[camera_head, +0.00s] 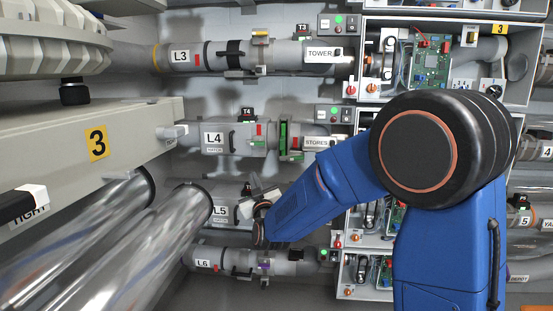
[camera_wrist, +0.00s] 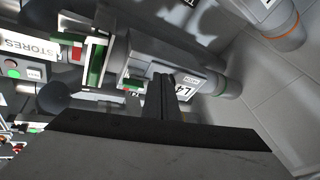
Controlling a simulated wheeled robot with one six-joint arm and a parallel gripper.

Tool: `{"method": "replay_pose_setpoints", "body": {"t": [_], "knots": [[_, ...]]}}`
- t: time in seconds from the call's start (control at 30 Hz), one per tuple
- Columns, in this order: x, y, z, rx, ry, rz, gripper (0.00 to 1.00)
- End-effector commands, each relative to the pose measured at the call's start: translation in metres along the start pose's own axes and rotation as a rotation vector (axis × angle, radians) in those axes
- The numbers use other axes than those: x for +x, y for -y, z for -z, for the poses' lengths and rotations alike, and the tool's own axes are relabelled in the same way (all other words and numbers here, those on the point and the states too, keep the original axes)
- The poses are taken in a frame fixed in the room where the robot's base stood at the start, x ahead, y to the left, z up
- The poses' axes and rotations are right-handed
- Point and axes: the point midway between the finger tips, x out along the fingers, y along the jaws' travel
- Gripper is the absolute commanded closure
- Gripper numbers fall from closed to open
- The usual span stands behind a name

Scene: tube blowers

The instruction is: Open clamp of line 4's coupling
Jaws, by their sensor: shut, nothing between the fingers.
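Line 4 is a grey pipe with an L4 label (camera_head: 214,138) in the head view. In the head view my wrist is low, by line 5. I cannot tell the clamp's state.
Line 3 (camera_head: 270,55) runs above, with the TOWER sign; line 5 (camera_head: 222,210) and line 6 (camera_head: 230,260) run below. Open electronics boxes (camera_head: 440,60) stand at the right.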

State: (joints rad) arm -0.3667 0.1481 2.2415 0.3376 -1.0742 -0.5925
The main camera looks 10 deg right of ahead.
Motion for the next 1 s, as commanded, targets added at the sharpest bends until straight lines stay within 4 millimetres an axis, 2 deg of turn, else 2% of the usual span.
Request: {"method": "replay_pose_setpoints", "body": {"t": [0.03,0.1,0.2,0.3,0.47,1.0], "knots": [[0.001,-0.018,-0.003,0.032,-0.006,-0.073,1.00],[-0.001,-0.042,-0.006,0.071,-0.014,-0.170,1.00],[-0.006,-0.067,-0.010,0.106,-0.023,-0.270,1.00],[-0.009,-0.080,-0.011,0.121,-0.029,-0.324,1.00],[-0.002,-0.087,-0.012,0.126,-0.031,-0.343,1.00],[0.072,-0.112,-0.011,0.126,-0.030,-0.339,1.00]]}}
